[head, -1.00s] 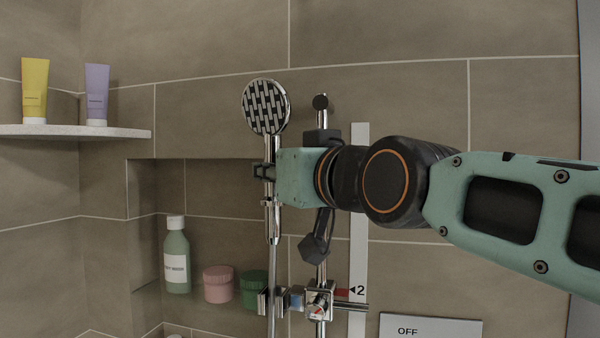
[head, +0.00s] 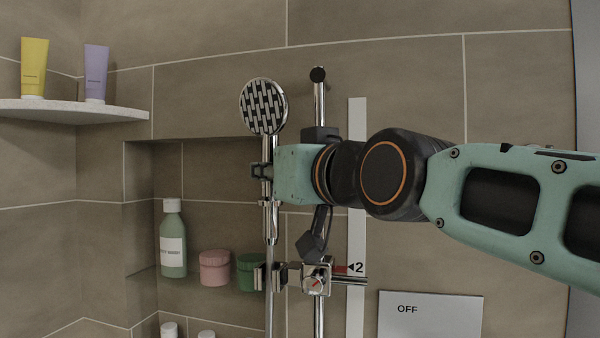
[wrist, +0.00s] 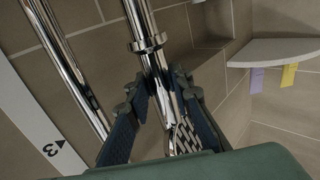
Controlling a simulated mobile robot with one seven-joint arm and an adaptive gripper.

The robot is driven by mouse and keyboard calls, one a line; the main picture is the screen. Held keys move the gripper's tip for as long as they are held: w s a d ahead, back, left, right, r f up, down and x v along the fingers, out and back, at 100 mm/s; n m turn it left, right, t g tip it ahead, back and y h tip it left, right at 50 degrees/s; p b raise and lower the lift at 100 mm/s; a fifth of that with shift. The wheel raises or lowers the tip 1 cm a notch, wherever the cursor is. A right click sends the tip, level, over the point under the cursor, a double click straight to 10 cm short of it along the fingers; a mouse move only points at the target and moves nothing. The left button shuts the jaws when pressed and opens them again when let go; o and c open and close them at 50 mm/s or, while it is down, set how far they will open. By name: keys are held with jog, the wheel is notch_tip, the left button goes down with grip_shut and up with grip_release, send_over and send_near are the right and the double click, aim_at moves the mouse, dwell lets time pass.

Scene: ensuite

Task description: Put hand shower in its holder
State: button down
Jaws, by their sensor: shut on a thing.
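The chrome hand shower (head: 264,106) is upright, its round patterned head at the top. My gripper (head: 262,171) is shut on its handle (head: 270,222), just below the head. In the wrist view my gripper's fingers (wrist: 165,108) are on both sides of the handle (wrist: 154,65). The chrome holder (head: 281,276) sits on the slider of the wall rail (head: 319,102), below the handle's lower end with a small gap. The hose (head: 269,312) hangs down and appears between the holder's prongs; its depth relative to them is unclear.
A white strip (head: 356,230) beside the rail has a red pointer at 2. An OFF panel (head: 430,315) is at lower right. A niche holds a green bottle (head: 173,240), pink jar (head: 214,268) and green jar (head: 248,272). A corner shelf (head: 70,112) carries two tubes.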

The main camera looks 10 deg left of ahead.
aim_at(274, 230)
jog(key=shift+f+b, duration=4.45)
jog(key=shift+b, duration=0.3)
jog(key=c, duration=1.6)
grip_release()
jog(key=shift+f, duration=0.15)
